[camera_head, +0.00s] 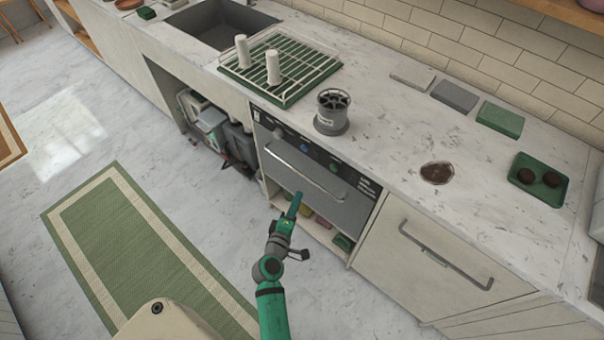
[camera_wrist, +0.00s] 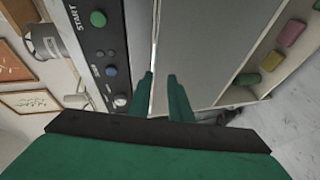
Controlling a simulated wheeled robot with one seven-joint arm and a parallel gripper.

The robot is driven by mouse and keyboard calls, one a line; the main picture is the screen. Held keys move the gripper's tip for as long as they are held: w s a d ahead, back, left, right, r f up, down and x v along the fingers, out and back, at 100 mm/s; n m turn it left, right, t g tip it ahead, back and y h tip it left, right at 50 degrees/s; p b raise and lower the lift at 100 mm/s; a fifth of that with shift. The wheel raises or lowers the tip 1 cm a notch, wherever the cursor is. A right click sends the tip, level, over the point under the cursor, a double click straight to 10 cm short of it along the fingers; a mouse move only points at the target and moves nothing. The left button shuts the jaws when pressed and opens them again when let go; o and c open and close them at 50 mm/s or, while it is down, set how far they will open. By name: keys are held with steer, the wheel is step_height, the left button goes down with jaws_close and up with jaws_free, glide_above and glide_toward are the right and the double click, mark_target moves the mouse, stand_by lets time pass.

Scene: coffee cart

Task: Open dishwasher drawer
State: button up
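The dishwasher drawer (camera_head: 322,189) has a grey front under a black control panel with knobs, and looks closed. Its long bar handle (camera_head: 311,173) runs across the front. My gripper (camera_head: 298,197), green, is in front of the drawer, just below the handle in the head view. In the wrist view my gripper (camera_wrist: 160,77) has its two fingers apart, with the pale handle bar (camera_wrist: 155,35) lined up with the gap. I cannot tell whether the handle is between the fingers or beyond them. The drawer front (camera_wrist: 200,40) also shows there.
An open shelf (camera_head: 317,229) with coloured items is below the drawer. A cabinet with a handle (camera_head: 445,258) stands to the right. The counter above holds a grey grinder-like container (camera_head: 332,124) and a dish rack (camera_head: 297,82). The floor in front, with a green rug (camera_head: 150,240), looks clear.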

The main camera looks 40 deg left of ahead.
mark_target(301, 175)
steer(key=shift+n, duration=0.3)
steer(key=x, duration=0.4)
steer(key=a+r+x, duration=0.1)
steer(key=x, duration=0.3)
steer(key=a+x, duration=0.1)
steer(key=x, duration=0.2)
steer(key=shift+w+a+r, duration=0.15)
steer(key=shift+w+r, duration=0.05)
steer(key=shift+r, duration=0.05)
steer(key=shift+c, duration=0.4)
jaws_close()
